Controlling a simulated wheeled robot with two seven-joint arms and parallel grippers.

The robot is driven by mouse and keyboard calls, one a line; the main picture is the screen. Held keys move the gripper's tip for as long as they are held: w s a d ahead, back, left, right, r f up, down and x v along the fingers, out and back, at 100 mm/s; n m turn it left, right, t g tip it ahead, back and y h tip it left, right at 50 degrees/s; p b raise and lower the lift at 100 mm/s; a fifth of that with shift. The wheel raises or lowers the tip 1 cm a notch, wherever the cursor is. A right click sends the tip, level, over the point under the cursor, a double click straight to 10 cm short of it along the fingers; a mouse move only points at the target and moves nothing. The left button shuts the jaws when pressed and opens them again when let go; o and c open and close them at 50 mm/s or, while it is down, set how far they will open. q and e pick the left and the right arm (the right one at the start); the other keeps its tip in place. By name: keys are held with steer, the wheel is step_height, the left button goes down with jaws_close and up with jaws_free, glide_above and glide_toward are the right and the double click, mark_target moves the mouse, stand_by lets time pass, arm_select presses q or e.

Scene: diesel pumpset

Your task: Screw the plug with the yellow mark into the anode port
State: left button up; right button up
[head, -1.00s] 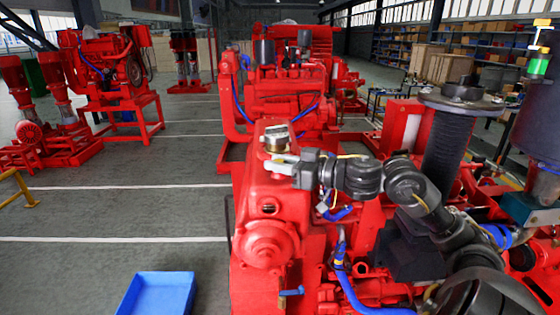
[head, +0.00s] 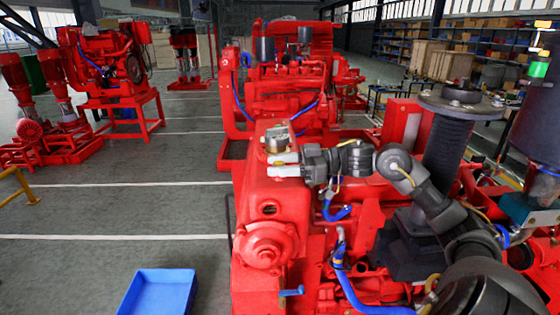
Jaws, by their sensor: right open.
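My right gripper (head: 271,164) reaches in from the right over the red engine (head: 275,205). Its two pale fingers are apart, one above the other, and point left close to the upper part of the engine's front housing. I see nothing held between them. Whether the fingers touch the housing is unclear. A small dark round hole (head: 268,209) shows in the housing's front face below the gripper. I cannot tell whether it is the anode port. I cannot make out a plug with a yellow mark. My left gripper is out of view.
A metal cap (head: 276,139) stands on the housing just above the gripper. Blue hoses (head: 345,270) and a tall black ribbed duct (head: 448,150) lie near my right arm. A blue bin (head: 158,292) stands on the floor at lower left.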

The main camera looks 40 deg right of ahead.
steer(key=shift+a+g, duration=0.1)
steer(key=shift+g, duration=0.2)
stand_by(0.4)
jaws_close()
steer(key=m+t+h, duration=0.2)
steer(key=t, duration=0.1)
steer(key=shift+s+a+m+h, duration=0.1)
steer(key=shift+s+m+h, duration=0.05)
steer(key=shift+m+h, duration=0.2)
steer(key=m+t+h, duration=0.2)
steer(key=m+h, duration=0.1)
steer(key=h, duration=0.1)
steer(key=shift+t, duration=0.3)
